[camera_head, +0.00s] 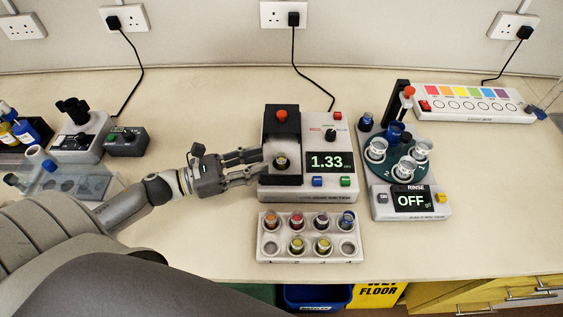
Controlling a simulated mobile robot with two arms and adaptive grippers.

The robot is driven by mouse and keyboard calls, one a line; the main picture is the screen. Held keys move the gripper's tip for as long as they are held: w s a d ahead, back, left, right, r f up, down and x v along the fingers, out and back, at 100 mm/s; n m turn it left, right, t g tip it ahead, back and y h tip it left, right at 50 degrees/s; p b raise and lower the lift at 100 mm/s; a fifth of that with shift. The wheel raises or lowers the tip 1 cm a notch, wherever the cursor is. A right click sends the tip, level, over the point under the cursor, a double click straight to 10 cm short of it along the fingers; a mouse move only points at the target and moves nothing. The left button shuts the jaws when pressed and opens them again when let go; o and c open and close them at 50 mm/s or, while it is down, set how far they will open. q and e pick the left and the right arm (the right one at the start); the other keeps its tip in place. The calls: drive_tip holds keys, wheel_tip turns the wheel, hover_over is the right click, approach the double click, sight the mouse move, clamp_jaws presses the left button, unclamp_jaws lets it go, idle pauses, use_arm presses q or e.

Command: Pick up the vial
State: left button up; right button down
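A vial with a dark top and a yellowish tint (281,162) stands in the open bay of the white meter (335,187), whose display reads 1.33. My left gripper (264,165) reaches in from the left at the bay's edge. Its two fingers are spread apart, one behind the other, with their tips just left of the vial; I cannot tell whether they touch it. Other vials stand in a white rack (268,253) in front of the meter, with orange, dark, blue and yellow contents. My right gripper is not in view.
A rinse device (411,213) with several metal cups and an OFF display stands right of the meter. A colour-strip panel (470,104) is at the back right. A stirrer-like device (80,140) and a small control box (125,143) stand at left. Front right bench is clear.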

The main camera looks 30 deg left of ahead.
sight(281, 163)
use_arm(q)
drive_tip(key=shift+x, duration=2.6)
drive_tip(key=shift+r, duration=0.1)
drive_tip(key=c, duration=0.6)
